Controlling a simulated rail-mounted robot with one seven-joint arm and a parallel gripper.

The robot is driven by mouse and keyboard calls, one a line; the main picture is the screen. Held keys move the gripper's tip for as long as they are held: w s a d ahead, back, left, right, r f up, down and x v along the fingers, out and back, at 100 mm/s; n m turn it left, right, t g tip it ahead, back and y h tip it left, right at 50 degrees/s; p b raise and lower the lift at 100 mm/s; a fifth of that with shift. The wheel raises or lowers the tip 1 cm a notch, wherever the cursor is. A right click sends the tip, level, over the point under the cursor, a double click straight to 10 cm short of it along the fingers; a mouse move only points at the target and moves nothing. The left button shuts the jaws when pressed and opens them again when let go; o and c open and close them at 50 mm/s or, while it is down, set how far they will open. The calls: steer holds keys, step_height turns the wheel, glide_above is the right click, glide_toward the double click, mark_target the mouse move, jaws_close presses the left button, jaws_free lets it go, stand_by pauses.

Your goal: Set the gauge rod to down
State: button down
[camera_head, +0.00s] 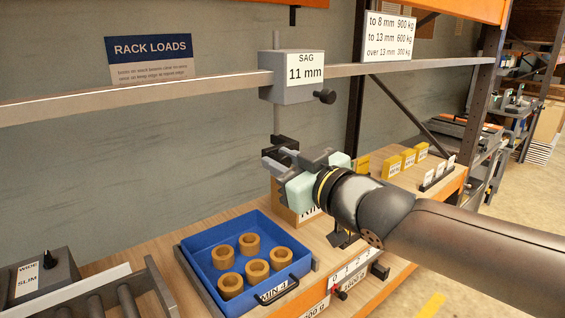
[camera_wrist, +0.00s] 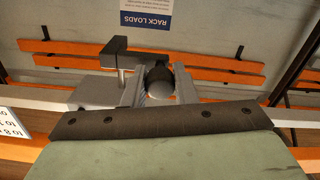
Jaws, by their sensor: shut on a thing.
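The gauge is a grey box (camera_head: 290,88) on the rack's horizontal beam, with a label reading "SAG 11 mm". The thin upright gauge rod (camera_head: 277,121) shows above and below the box. A dark knob (camera_head: 325,97) sticks out of the box's right side. My gripper (camera_head: 283,157) is below the box at the rod's lower end and is shut on the rod. In the wrist view, a round grey-and-dark end of the rod (camera_wrist: 159,86) sits between my fingers. My fingers hide most of the rod's lower end in the head view.
A blue tray (camera_head: 194,268) with several brown rings stands on the bench below left. Yellow blocks (camera_head: 407,158) stand along the bench at the right. A roller unit (camera_head: 110,295) is at the lower left. A limits sign (camera_head: 403,36) hangs above the beam.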

steer(key=shift+f, duration=0.4)
steer(key=c, duration=1.2)
jaws_free()
steer(key=shift+o, duration=0.2)
steer(key=shift+r, duration=0.1)
steer(key=shift+s+d+r, duration=0.1)
steer(key=shift+s+d, duration=0.1)
steer(key=shift+s, duration=0.05)
steer(key=b+v, duration=0.1)
steer(key=v, duration=1.5)
steer(key=shift+s+d, duration=0.25)
steer(key=shift+s, duration=0.05)
steer(key=shift+r, duration=0.15)
